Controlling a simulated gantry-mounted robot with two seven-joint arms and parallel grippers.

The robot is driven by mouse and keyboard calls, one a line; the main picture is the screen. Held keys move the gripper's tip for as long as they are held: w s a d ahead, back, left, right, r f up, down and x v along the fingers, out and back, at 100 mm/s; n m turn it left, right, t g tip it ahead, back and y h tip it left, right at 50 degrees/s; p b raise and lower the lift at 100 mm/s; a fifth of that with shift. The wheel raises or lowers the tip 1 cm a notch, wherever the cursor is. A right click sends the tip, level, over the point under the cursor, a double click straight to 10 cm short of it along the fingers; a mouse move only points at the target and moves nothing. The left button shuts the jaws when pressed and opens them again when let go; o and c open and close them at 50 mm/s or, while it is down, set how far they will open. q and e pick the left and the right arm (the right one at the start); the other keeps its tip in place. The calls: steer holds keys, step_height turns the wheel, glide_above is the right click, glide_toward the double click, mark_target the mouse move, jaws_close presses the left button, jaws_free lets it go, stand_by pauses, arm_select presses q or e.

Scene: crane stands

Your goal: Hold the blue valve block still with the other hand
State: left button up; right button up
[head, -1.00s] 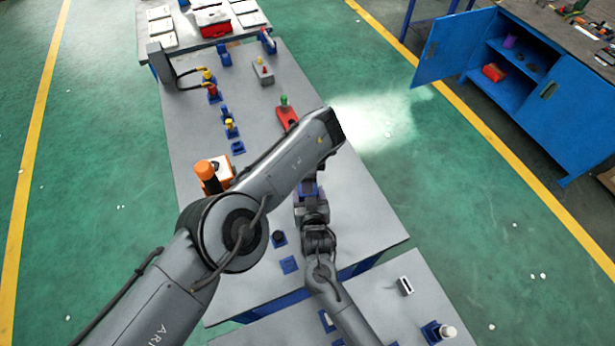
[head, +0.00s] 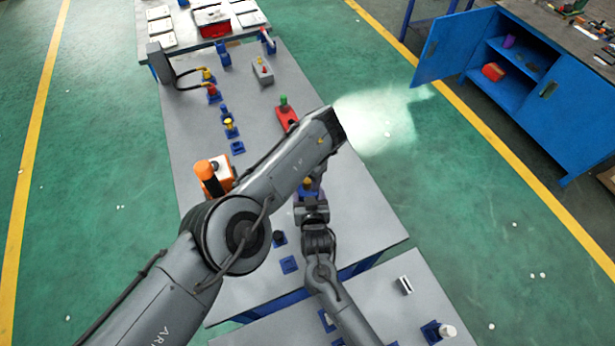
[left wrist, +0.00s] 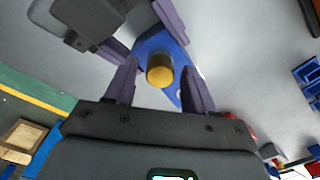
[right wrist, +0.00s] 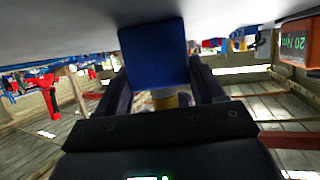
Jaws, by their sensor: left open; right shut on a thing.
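The blue valve block (left wrist: 151,45) has a round yellow knob (left wrist: 160,72). In the left wrist view my left gripper (left wrist: 160,84) is open, with one finger on each side of the knob and gaps to it. My right gripper (left wrist: 141,32) comes in from the upper left there, its fingers on opposite sides of the block. In the right wrist view the block (right wrist: 155,55) sits between the right gripper's fingers (right wrist: 156,78). In the head view the knob (head: 307,184) shows just beyond my right gripper (head: 312,200); my left forearm hides most of my left gripper.
An orange-topped device (head: 213,175) stands left of my left arm. A red fixture with a green knob (head: 286,112) lies beyond it. Several small blue fixtures line the grey table (head: 185,130). A blue cabinet (head: 540,105) with an open door is across the green floor.

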arm_select(q)
steer(key=n, duration=0.7)
steer(key=shift+n, duration=0.4)
jaws_close()
steer(key=m, duration=0.4)
steer(key=shift+w, duration=0.1)
steer(key=shift+m, duration=0.6)
steer(key=m, duration=0.2)
steer(key=shift+m, duration=1.6)
